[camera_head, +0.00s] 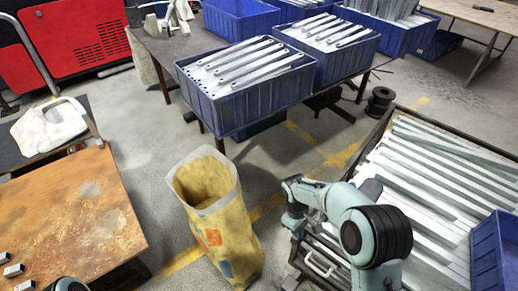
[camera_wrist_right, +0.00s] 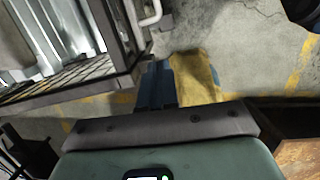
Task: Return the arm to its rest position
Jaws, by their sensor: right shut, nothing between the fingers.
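My right arm (camera_head: 368,228) reaches in from the bottom right of the head view, over the edge of the crate of metal strips. My right gripper (camera_head: 293,222) hangs at the arm's far end, between the yellow bag and that crate. In the right wrist view the gripper's fingers (camera_wrist_right: 157,86) are shut together with nothing between them. The bag shows just beyond them there. Only a small rounded piece of what looks like my left arm (camera_head: 67,285) shows at the bottom left; the left gripper is out of view.
The open yellow bag (camera_head: 222,232) stands on the floor left of my right gripper. A dark-framed crate (camera_head: 342,262) of long metal strips lies right, with a blue bin (camera_head: 492,255) on it. A rusty table (camera_head: 75,225) stands left. Blue bins (camera_head: 245,112) of brackets stand behind.

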